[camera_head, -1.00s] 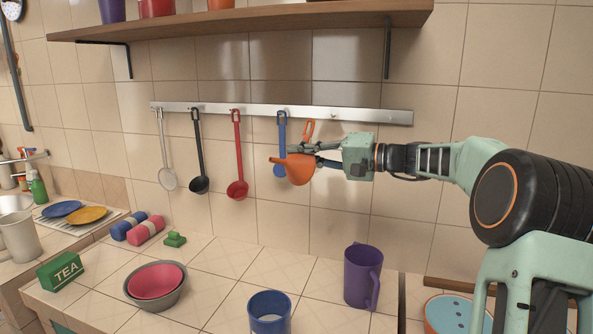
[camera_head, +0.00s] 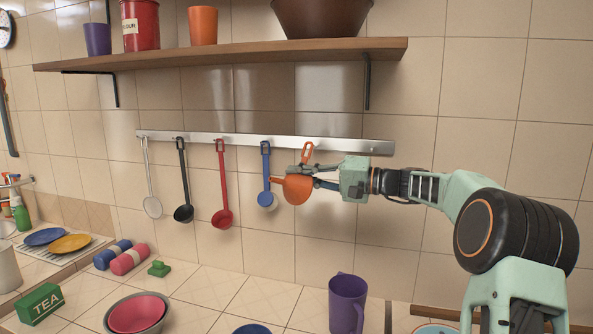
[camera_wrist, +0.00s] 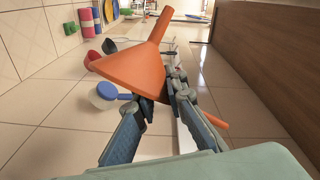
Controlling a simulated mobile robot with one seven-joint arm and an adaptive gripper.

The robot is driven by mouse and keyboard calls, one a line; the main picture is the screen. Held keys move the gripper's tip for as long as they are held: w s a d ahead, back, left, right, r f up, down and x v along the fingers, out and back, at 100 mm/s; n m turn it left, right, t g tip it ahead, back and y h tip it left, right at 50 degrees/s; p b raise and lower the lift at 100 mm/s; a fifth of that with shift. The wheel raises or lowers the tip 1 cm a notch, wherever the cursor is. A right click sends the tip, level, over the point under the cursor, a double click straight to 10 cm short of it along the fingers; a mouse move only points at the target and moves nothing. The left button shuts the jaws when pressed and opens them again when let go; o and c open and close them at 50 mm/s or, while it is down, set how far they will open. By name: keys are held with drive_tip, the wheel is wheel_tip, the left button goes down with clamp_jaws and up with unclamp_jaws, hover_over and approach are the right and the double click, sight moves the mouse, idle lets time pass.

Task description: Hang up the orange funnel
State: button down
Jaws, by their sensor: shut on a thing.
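The orange funnel (camera_head: 297,189) is in my gripper (camera_head: 317,178), its spout pointing left and its loop (camera_head: 307,152) upward. In the head view the loop overlaps the metal rail (camera_head: 345,146); I cannot tell whether it touches a hook. In the wrist view the funnel (camera_wrist: 125,68) lies across the fingertips (camera_wrist: 158,100), which are shut on it, and its cone hides part of the wall behind. The rail's hook behind the loop is hidden.
Red (camera_head: 221,185), black (camera_head: 182,180) and white (camera_head: 148,175) utensils hang further left. A wooden shelf (camera_head: 230,56) runs above. The rail right of the funnel is free. A purple mug (camera_head: 346,300) stands below.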

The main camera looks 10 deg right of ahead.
drive_tip(key=w+d+f+p, duration=0.1)
drive_tip(key=w+d+p, duration=0.1)
drive_tip(key=w+p, duration=0.4)
drive_tip(key=shift+w+d+f+p, duration=0.25)
drive_tip(key=shift+w+d+p, duration=0.1)
drive_tip(key=shift+p, duration=0.15)
idle(0.6)
idle(0.5)
drive_tip(key=c, duration=1.9)
unclamp_jaws()
drive_tip(key=v, duration=1.2)
drive_tip(key=shift+s+f, duration=0.1)
drive_tip(key=shift+f, duration=0.05)
